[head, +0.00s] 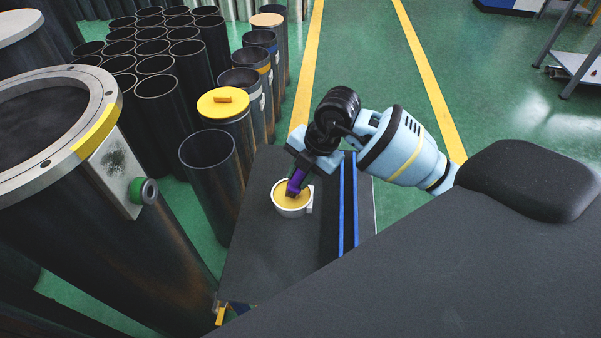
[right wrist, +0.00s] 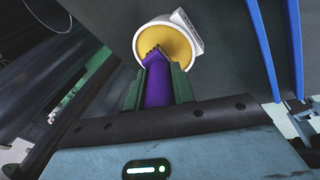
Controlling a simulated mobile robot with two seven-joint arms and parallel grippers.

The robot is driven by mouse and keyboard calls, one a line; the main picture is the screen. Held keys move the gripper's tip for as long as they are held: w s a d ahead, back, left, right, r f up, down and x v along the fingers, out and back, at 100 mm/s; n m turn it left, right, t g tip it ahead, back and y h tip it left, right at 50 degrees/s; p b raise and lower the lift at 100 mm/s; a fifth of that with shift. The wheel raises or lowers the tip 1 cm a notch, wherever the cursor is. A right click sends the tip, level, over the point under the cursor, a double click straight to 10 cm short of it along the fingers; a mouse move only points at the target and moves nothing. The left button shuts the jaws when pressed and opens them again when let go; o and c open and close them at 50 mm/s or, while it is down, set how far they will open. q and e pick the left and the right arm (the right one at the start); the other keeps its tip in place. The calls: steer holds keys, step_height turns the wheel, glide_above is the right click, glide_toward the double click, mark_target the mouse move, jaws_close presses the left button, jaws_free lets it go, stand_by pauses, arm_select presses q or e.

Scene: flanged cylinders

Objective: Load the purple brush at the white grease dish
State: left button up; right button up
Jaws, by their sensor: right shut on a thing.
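The white grease dish (head: 292,207) stands on the dark platform, filled with yellow grease; it also shows in the right wrist view (right wrist: 187,66). My right gripper (head: 302,170) is above the dish's far edge, shut on the purple brush (head: 297,181). In the right wrist view the brush (right wrist: 157,84) lies between the green fingers of the gripper (right wrist: 158,90). Its dark bristle end overlaps the yellow grease. I cannot tell how deep the bristles sit. My left gripper is not in view.
A large flanged cylinder (head: 95,122) stands at the left, with a plate and green-ringed knob (head: 143,191) on its side. Many open dark cylinders stand behind, one with a yellow lid (head: 223,101). The platform (head: 262,262) is bare in front of the dish. Blue rails (head: 348,205) run along its right.

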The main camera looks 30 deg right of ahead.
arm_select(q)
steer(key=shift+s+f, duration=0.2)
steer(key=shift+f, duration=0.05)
arm_select(e)
steer(key=shift+f, duration=0.55)
stand_by(0.4)
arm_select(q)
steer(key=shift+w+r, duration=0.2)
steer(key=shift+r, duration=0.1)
arm_select(e)
steer(key=shift+f, duration=0.15)
stand_by(1.8)
